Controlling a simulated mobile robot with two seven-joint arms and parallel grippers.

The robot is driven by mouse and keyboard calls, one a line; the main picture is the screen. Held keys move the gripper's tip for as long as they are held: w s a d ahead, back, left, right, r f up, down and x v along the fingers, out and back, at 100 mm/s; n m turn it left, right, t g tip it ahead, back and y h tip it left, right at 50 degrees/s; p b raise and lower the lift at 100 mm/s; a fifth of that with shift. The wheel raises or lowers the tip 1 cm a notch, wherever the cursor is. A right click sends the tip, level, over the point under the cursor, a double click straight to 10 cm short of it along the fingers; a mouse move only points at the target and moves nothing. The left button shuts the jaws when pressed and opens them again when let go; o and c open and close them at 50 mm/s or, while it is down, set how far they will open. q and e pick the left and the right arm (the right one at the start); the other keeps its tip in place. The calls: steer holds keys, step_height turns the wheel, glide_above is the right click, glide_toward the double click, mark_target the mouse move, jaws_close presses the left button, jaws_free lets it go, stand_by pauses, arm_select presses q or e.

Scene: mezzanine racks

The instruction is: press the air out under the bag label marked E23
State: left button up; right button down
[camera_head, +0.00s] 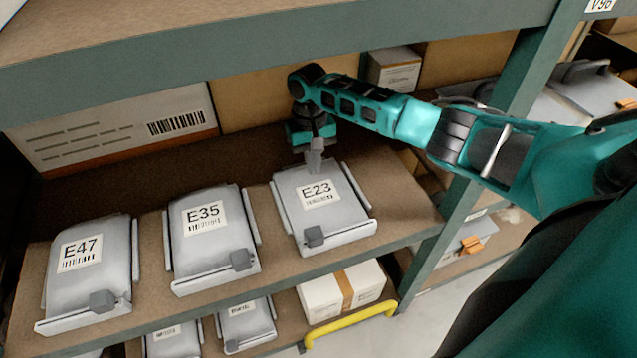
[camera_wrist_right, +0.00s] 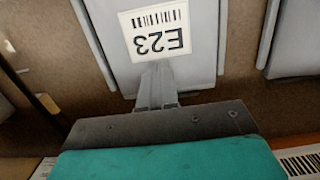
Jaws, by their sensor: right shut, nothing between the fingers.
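The grey bag with the white label marked E23 (camera_head: 318,193) lies on a tray (camera_head: 338,238) on the shelf, at the right end of the row. The label also shows upside down in the right wrist view (camera_wrist_right: 156,30). My right gripper (camera_head: 315,166) is shut and empty, pointing down over the far end of the E23 bag, just beyond the label. In the right wrist view its fingertips (camera_wrist_right: 156,70) are close to the label's edge. I cannot tell whether they touch the bag. My left gripper is not in view.
Bags marked E35 (camera_head: 205,217) and E47 (camera_head: 80,252) lie on trays to the left. A shelf beam (camera_head: 260,52) runs above my right arm, and a green upright (camera_head: 520,75) stands at the right. Boxes (camera_head: 120,130) stand behind. A lower shelf holds more bags and a box (camera_head: 342,288).

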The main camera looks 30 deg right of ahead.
step_height(320, 180, up, 10)
steer(key=w+p, duration=0.1)
steer(key=shift+f, duration=0.2)
steer(key=shift+f, duration=0.1)
stand_by(0.3)
